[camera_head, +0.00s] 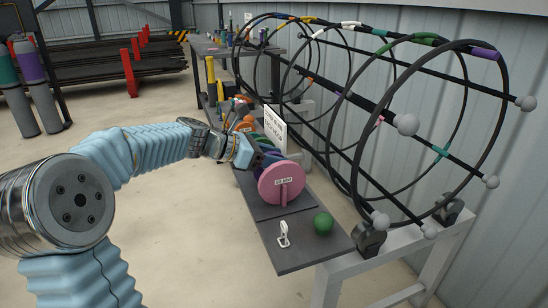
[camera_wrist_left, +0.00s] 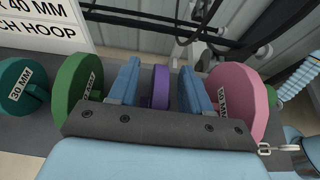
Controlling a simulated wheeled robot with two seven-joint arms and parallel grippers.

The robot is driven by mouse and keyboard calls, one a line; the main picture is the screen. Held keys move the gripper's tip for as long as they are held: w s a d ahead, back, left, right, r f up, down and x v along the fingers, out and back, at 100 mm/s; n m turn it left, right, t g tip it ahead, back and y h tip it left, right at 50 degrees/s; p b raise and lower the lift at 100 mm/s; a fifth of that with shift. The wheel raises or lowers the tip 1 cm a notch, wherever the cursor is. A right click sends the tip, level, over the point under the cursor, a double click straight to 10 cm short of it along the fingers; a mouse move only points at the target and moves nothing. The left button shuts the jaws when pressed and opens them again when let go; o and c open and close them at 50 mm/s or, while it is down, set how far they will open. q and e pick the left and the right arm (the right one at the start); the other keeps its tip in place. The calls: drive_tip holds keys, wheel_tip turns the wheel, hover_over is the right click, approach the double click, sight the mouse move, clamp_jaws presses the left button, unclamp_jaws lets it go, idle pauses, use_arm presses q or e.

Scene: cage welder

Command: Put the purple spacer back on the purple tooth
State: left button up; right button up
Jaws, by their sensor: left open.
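In the left wrist view a purple disc (camera_wrist_left: 160,88), which looks like the purple spacer, stands on edge between the two blue fingers of my left gripper (camera_wrist_left: 160,80). The fingers are open, one on each side, with visible gaps to the disc. A green disc (camera_wrist_left: 78,88) is left of the fingers and a pink disc (camera_wrist_left: 238,95) right of them. In the head view my left gripper (camera_head: 246,153) reaches down over the row of discs, behind the pink one. The purple tooth cannot be made out. My right gripper is not in view.
A white sign (camera_head: 275,128) stands close behind the gripper. Large black hoops with coloured bands (camera_head: 440,120) rise to the right. A green ball (camera_head: 323,223) and a small white clip (camera_head: 283,234) lie on the dark bench's near end (camera_head: 305,255).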

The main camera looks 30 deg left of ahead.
use_arm(q)
drive_tip(key=p+v, duration=0.1)
drive_tip(key=v, duration=1.2)
drive_tip(key=shift+s+a, duration=0.25)
drive_tip(key=shift+a, duration=0.05)
drive_tip(key=shift+r, duration=0.15)
